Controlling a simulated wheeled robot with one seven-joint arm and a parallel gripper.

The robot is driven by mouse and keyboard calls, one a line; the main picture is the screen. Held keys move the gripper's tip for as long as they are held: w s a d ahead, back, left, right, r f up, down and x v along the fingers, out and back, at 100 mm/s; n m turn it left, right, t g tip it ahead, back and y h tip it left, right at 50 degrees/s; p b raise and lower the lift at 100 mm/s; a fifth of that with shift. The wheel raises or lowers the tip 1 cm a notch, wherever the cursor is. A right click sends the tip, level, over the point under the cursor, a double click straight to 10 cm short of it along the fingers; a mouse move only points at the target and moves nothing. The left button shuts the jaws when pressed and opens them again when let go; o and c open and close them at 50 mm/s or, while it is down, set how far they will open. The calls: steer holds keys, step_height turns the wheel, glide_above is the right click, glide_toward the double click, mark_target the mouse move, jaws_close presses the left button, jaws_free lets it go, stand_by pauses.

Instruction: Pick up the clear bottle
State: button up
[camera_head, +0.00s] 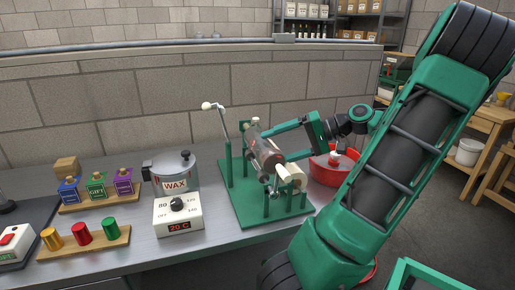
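The clear bottle (262,148) lies tilted on a green stand (238,196) with a white-knobbed crank, near the middle of the bench. Its near end looks dark red. My gripper (279,142) reaches in from the right. Its two green fingers are spread apart, one towards the bottle's far end and one near its near end. The fingertips are close to the bottle; I cannot tell whether they touch it. Part of the bottle is hidden by the stand's parts and a pale roller (292,175).
Left of the stand are a wax pot (172,172) and a control box reading 20 C (178,215). Further left are a rack of small coloured bottles (98,196) and a board of coloured caps (84,243).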

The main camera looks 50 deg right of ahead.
mark_target(264, 151)
steer(key=x, duration=0.3)
steer(key=shift+w+a, duration=0.15)
steer(key=shift+a, duration=0.25)
steer(key=shift+w+a+f, duration=0.25)
steer(key=shift+w, duration=0.2)
steer(key=shift+c, duration=0.7)
jaws_close()
